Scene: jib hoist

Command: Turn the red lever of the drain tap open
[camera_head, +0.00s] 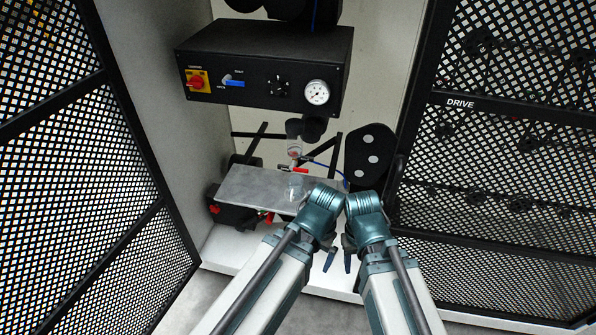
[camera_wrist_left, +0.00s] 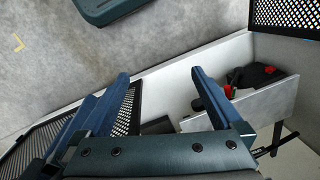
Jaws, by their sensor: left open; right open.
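A small red lever (camera_head: 300,170) sits at the tap below a clear bowl (camera_head: 294,150), just above the grey plate (camera_head: 262,190). It points to the right in the head view. My left gripper (camera_head: 330,258) is in front of and below the plate, apart from the lever. Its two fingers are spread with nothing between them in the left wrist view (camera_wrist_left: 160,88). My right gripper (camera_head: 347,258) is close beside the left one, its fingers seen only in part. Neither gripper touches the lever.
A black control box (camera_head: 262,72) with a gauge hangs above. Another red part (camera_head: 268,217) shows under the plate's front edge. A black pedal-shaped plate (camera_head: 370,152) stands to the right. Mesh panels (camera_head: 85,150) (camera_head: 500,180) close off both sides.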

